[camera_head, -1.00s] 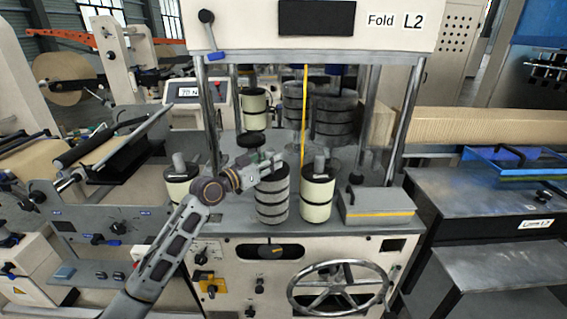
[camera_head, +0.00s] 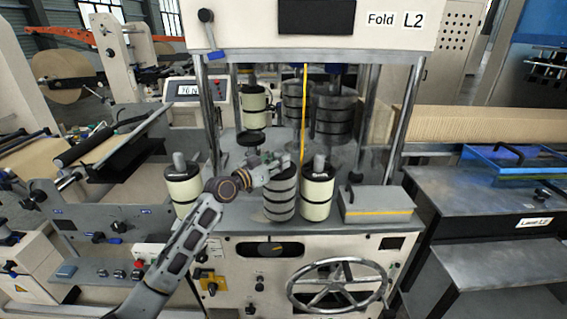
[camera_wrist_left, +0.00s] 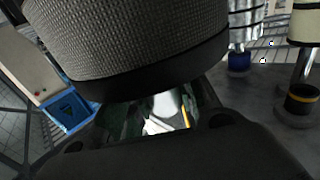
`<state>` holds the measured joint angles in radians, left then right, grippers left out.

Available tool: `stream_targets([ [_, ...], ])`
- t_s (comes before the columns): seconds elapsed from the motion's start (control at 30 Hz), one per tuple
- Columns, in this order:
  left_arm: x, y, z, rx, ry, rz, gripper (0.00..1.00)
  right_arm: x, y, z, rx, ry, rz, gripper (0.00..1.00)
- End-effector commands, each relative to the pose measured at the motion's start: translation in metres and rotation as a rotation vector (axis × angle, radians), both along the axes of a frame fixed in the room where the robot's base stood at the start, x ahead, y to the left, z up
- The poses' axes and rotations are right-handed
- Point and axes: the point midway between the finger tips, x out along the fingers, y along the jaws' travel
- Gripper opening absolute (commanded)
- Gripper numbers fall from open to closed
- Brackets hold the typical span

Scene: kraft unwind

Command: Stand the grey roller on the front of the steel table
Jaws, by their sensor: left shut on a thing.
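The grey roller (camera_head: 280,195) is a dark grey ribbed cylinder with pale bands, upright above or on the front of the steel table (camera_head: 245,217). I cannot tell whether its base touches the table. My left gripper (camera_head: 279,165) is shut on its top end. In the left wrist view the roller's textured side (camera_wrist_left: 130,40) fills the upper middle and hides most of the fingers. My right gripper is not in view.
A cream roller (camera_head: 317,196) stands close to the right of the grey roller. Another cream roller (camera_head: 183,190) stands to the left, partly behind my arm. A grey box (camera_head: 377,203) sits at the right. A yellow upright rod (camera_head: 304,115) and steel posts stand behind.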

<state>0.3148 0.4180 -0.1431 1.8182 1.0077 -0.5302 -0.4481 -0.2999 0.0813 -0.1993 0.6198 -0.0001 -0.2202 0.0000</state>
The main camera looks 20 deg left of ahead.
Motion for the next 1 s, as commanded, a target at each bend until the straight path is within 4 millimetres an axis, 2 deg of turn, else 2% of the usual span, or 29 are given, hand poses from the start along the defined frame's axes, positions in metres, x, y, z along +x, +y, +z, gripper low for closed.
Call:
stream_targets([
  [0.07,0.006,-0.003,0.003,-0.004,-0.008,0.001,0.00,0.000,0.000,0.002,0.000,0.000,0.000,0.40],
  [0.33,0.018,-0.010,-0.012,-0.004,-0.007,0.001,0.00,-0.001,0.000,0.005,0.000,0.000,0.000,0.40],
  [0.87,0.019,-0.011,-0.016,-0.003,-0.007,0.001,0.00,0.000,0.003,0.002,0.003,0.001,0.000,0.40],
  [0.9,0.019,-0.011,-0.020,0.000,-0.001,0.000,0.32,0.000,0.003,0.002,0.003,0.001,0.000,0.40],
  [1.0,0.019,-0.011,-0.020,-0.001,0.000,0.000,0.45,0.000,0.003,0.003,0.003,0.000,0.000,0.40],
])
